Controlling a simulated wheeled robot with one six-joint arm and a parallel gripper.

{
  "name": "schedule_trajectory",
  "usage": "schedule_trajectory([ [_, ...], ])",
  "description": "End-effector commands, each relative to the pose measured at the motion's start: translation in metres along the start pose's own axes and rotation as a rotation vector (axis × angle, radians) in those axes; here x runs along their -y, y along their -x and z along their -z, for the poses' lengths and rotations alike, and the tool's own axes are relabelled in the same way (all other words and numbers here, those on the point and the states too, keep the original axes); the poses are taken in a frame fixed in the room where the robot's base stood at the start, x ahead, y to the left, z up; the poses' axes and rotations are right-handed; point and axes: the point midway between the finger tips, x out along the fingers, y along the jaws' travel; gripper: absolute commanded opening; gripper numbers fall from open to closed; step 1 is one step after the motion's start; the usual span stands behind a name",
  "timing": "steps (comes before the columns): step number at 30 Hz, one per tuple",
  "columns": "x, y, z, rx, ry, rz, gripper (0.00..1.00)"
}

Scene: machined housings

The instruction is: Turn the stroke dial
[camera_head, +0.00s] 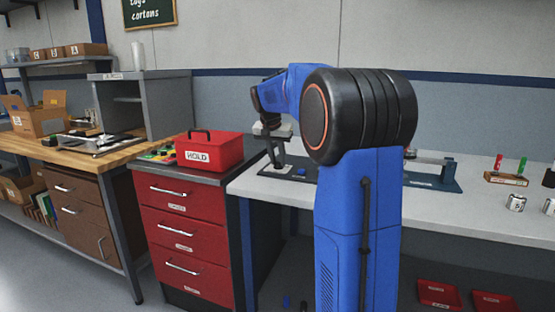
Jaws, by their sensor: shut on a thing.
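My gripper (276,143) is behind and left of my blue arm, at a small fixture on the light worktop. Its jaws are small in view and closed on a part there, which seems to be the stroke dial. The dial's face and any marks are too small and covered to make out. The fixture has a dark base plate (311,180) with a small blue part (300,172) on it. My arm hides the plate's right side.
A red HOLD box (209,151) stands on the red drawer cabinet (187,237) to the left. Right of my arm, a blue-grey fixture (440,182) and a wooden holder (506,179) with red and green pieces stand on the worktop (478,213). Metal cans (516,203) stand near the right edge.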

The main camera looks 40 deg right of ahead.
Motion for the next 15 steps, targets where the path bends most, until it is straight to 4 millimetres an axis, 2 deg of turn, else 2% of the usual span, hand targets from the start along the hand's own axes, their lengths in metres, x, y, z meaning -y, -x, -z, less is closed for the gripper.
schedule_trajectory([
  [8,-0.0019,0.001,0.0004,-0.001,0.108,0.047,0.0],
  [15,-0.0043,0.0004,0.001,-0.001,0.288,0.121,0.0],
])
